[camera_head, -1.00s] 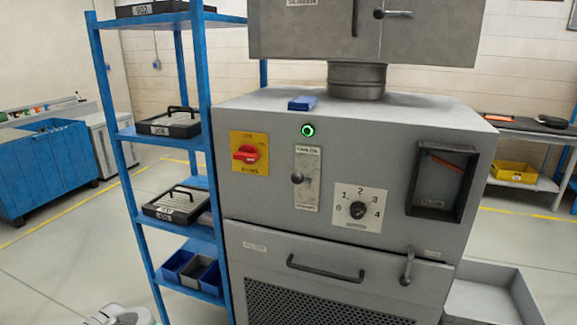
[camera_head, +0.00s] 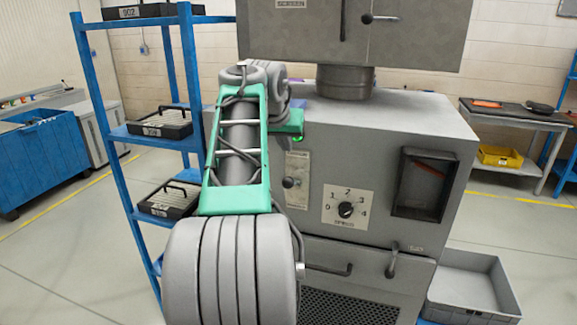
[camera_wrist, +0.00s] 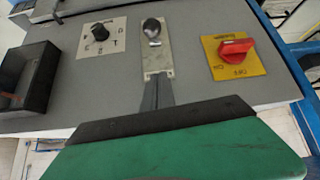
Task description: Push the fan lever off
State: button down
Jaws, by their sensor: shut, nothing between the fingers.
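The fan lever has a dark round knob on a narrow pale plate on the machine's grey front. In the head view the knob (camera_head: 289,182) shows just right of my arm, about midway on its plate (camera_head: 298,170). In the wrist view, which is turned over, the knob (camera_wrist: 152,27) stands near the far end of the visible plate (camera_wrist: 157,60). My gripper (camera_wrist: 153,90) is shut and empty, its tips over the plate's near end, apart from the knob. I cannot tell whether they touch the plate. In the head view the fingers are hidden behind my arm.
A numbered dial (camera_head: 345,210) and a dark recessed box (camera_head: 423,185) sit right of the lever. A red rotary switch (camera_wrist: 236,47) on a yellow plate is on the lever's other side, hidden in the head view. A blue shelf (camera_head: 125,135) stands left of the machine.

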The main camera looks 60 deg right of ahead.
aim_at(292, 183)
jog(key=shift+w, duration=0.1)
jog(key=p+x, duration=0.2)
jog(key=x, duration=0.7)
jog(key=shift+d+f, duration=0.15)
jog(key=shift+f, duration=0.1)
jog(key=a, duration=0.1)
jog(key=a+f, duration=0.1)
jog(key=a, duration=0.1)
jog(key=shift+s+a+f, duration=0.1)
jog(key=shift+s+f, duration=0.05)
jog(key=shift+s, duration=0.25)
jog(key=shift+a+f, duration=0.1)
jog(key=shift+a, duration=0.1)
jog(key=shift+d+f, duration=0.15)
